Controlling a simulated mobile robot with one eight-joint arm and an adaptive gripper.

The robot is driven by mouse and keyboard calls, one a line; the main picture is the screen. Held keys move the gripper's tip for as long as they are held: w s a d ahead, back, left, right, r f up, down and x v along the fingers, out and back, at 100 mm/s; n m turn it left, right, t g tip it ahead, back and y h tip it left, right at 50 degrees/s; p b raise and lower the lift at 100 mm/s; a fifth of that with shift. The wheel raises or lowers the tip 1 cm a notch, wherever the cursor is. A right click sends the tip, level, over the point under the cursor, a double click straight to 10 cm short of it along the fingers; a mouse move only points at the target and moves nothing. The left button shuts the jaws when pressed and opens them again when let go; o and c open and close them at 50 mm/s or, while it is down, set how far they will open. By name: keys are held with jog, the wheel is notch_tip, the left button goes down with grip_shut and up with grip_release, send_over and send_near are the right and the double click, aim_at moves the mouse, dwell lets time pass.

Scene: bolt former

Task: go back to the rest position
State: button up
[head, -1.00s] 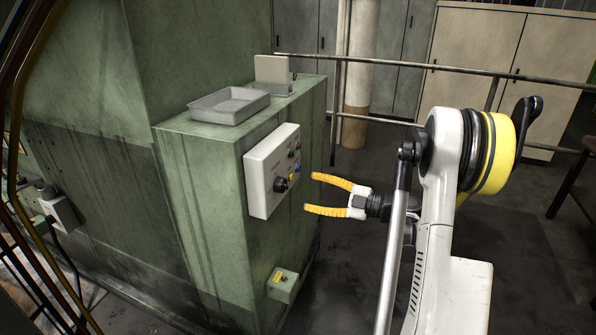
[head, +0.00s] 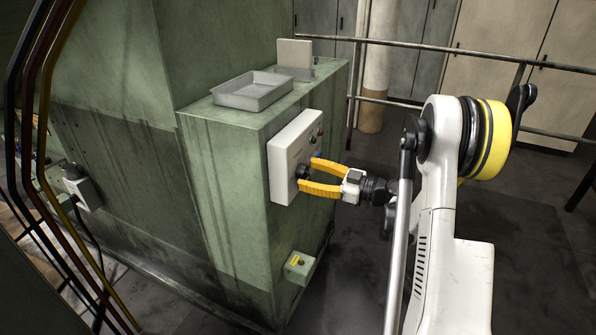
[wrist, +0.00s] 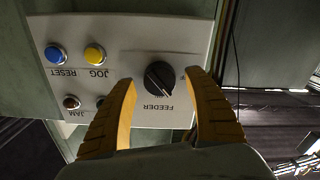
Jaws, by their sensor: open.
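My gripper (head: 307,174) is open in front of the pale control box (head: 284,165) on the green machine. Its yellow fingers lie on either side of the black FEEDER knob (wrist: 160,77) in the wrist view, with gaps between them and the knob. The knob also shows near the fingertips in the head view (head: 302,171). I cannot tell how far the fingertips reach around it. The box appears upside down in the wrist view, with a blue RESET button (wrist: 55,54), a yellow JOG button (wrist: 95,53) and a JAM lamp (wrist: 71,102).
A grey tray (head: 253,101) and a grey upright block (head: 295,54) stand on the machine's ledge. A small box with a yellow mark (head: 299,267) sits low on the machine. A metal railing (head: 430,44) runs behind. Open floor lies below my arm.

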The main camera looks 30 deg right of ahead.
jog(key=shift+m, duration=1.4)
